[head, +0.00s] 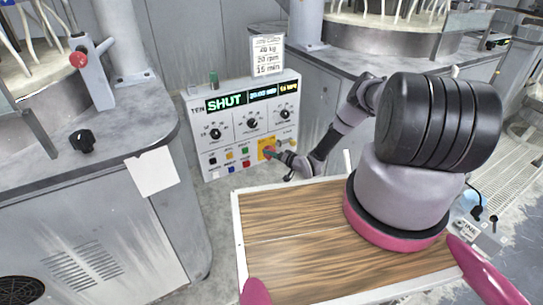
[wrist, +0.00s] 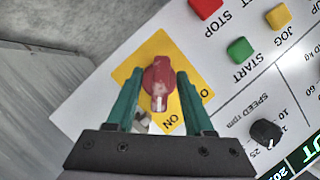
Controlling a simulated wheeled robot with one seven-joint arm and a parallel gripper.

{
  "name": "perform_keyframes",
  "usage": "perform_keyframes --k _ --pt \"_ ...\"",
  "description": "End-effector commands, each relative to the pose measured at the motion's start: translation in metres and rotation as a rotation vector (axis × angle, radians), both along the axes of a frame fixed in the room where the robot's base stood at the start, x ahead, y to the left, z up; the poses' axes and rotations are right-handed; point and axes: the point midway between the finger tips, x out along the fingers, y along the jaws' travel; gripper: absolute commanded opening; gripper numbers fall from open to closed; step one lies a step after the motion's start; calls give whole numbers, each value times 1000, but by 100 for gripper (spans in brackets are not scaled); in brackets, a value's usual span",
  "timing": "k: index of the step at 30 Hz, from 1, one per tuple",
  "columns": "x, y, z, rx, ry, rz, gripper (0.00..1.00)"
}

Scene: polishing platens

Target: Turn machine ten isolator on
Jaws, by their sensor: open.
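The machine ten panel (head: 235,172) is a white box marked TEN with a green SHUT display. Its isolator is a red knob (wrist: 157,80) on a yellow plate (wrist: 128,66), low on the panel's right; the plate also shows in the head view (head: 263,143). The knob's pale mark is at its lower end in the wrist view, near the upside-down ON lettering. My gripper (wrist: 159,76) is open, its green fingers on either side of the knob with gaps. I cannot tell how deep they reach. In the head view my gripper (head: 277,154) partly hides the plate.
Red stop (wrist: 204,6), green start (wrist: 240,49) and yellow jog (wrist: 278,16) buttons sit beside the isolator. A black speed dial (wrist: 265,132) is also near. Grey machine benches stand left (head: 90,190) and right (head: 390,62) of the panel.

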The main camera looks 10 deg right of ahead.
Motion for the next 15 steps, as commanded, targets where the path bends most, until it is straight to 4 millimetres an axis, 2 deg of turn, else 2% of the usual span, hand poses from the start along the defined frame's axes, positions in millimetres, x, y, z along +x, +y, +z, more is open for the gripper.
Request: perform_keyframes --k 5,15 --pt "-15 -12 5 1 2 -3 52" --pt "-67 -48 23 1 1 -3 52"
